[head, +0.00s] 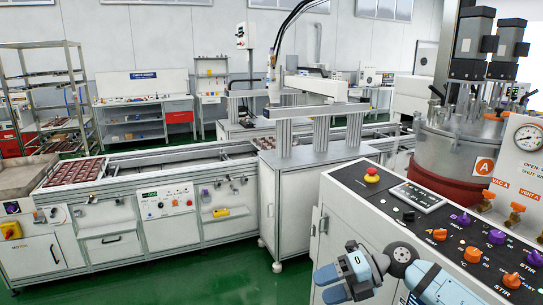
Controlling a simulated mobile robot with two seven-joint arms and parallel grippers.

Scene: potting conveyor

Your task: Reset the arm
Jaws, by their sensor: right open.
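My right gripper (322,284) is at the bottom, right of centre, in front of the side of the control console (345,232). Its blue and grey fingers point left and are apart, with nothing seen between them. It hangs below the console's top panel; whether it touches the side cannot be told. My right arm comes in from the lower right. My left gripper is not in the picture.
The console top carries a red emergency button (372,175), orange and purple knobs and a small display. A steel vessel (455,150) stands behind it. A conveyor (200,165) with a brown tray (76,172) runs at left. Green floor (225,275) is clear between.

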